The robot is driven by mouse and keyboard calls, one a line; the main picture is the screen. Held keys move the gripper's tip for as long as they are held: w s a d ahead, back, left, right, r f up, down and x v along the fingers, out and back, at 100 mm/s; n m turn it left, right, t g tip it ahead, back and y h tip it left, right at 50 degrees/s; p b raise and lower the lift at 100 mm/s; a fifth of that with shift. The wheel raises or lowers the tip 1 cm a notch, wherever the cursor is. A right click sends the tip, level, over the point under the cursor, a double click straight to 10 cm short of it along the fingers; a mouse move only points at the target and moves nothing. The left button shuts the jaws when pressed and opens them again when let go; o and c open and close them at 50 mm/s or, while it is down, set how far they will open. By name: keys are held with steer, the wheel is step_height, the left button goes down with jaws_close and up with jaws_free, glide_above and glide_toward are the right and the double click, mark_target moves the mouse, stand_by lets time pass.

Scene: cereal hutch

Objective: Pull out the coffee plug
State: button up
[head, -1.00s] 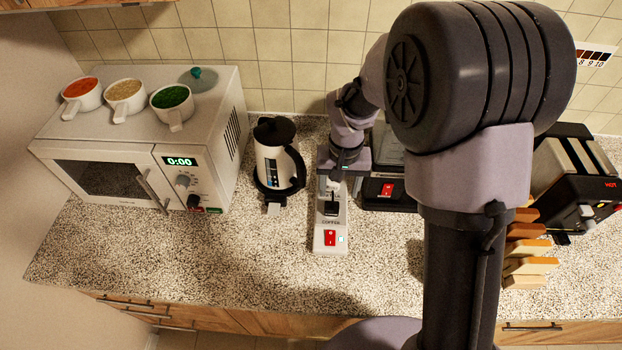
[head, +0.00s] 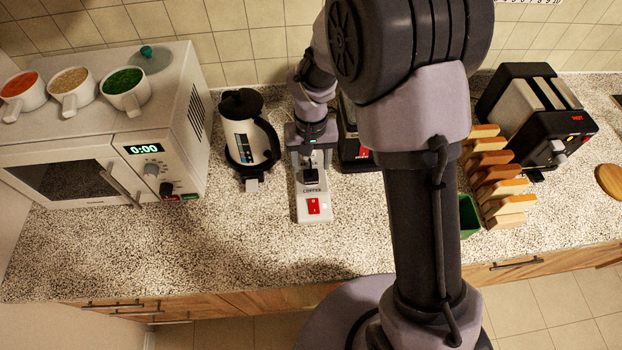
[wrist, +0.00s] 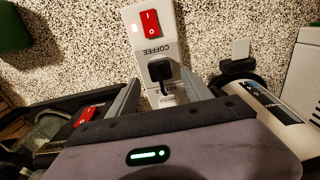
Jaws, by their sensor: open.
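The coffee plug (head: 311,177) is a black plug seated in a white power strip (head: 314,206) with a "COFFEE" label and a red switch (head: 313,206). The plug also shows in the wrist view (wrist: 160,69), upside down beside the label. My gripper (head: 312,158) hangs over the back part of the strip. In the wrist view my open gripper (wrist: 159,82) has one finger on each side of the strip, with the plug near the gap between the tips. I cannot tell how high the fingertips are. The back of the strip is hidden under my gripper.
A white kettle (head: 247,138) stands left of the strip, with a microwave (head: 80,165) further left. A black appliance (head: 352,140) with a red switch sits close right, partly behind my arm. The front counter is clear.

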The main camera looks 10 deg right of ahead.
mark_target(311, 174)
step_height(311, 174, down, 5)
steer(key=b, duration=0.3)
stand_by(1.0)
jaws_close()
steer(key=shift+r, duration=0.15)
steer(key=shift+r+p, duration=2)
steer(key=shift+r, duration=0.9)
